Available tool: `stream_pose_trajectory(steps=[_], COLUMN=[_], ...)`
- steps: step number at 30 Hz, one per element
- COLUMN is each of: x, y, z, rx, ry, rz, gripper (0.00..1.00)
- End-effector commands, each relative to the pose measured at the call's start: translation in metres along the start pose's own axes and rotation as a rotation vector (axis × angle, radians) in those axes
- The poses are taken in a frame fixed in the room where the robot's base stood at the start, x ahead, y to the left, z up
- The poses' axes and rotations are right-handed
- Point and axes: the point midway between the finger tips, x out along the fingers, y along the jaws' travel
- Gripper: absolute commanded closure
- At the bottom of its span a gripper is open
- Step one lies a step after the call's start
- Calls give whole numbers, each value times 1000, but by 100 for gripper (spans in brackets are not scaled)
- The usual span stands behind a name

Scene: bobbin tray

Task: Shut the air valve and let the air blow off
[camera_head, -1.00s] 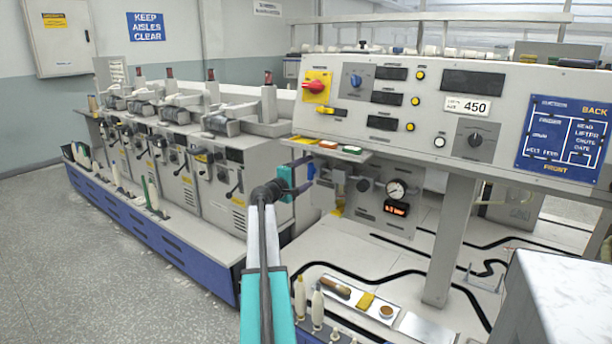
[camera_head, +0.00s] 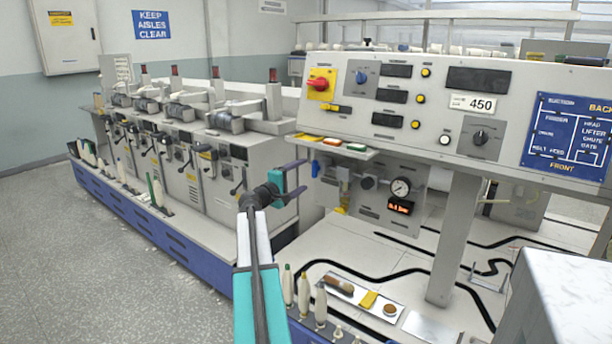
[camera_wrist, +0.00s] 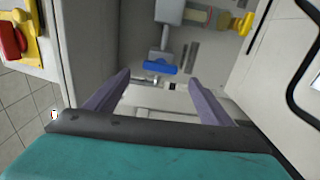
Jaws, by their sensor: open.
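The air valve shows in the wrist view as a short blue lever (camera_wrist: 160,68) on grey fittings, lying crosswise in the picture. In the head view a small blue piece (camera_head: 315,168) left of the gauge panel looks like the same lever. My gripper (camera_head: 300,181) is open, with its two purple fingers apart and nothing between them. In the wrist view the fingertips (camera_wrist: 160,80) flank the lever, which appears beyond them; I see no contact. The round pressure gauge (camera_head: 400,187) and a lit red display (camera_head: 401,207) are to the right; the digits are too small to read surely.
A yellow knob (camera_wrist: 243,23) sits on the same fittings in the wrist view. The control console (camera_head: 400,115) with a red switch (camera_head: 318,84) overhangs above. Bobbins (camera_head: 304,296) stand in front below.

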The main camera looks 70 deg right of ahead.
Motion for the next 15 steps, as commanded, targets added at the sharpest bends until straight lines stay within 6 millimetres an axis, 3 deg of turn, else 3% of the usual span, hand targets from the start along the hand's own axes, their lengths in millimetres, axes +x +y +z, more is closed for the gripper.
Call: stream_pose_trajectory(steps=[9, 15], x=[-47, -65], y=[0, 0], z=[1, 0], rx=[0, -1], ry=[2, 1], rz=[1, 1], gripper=[25, 25])
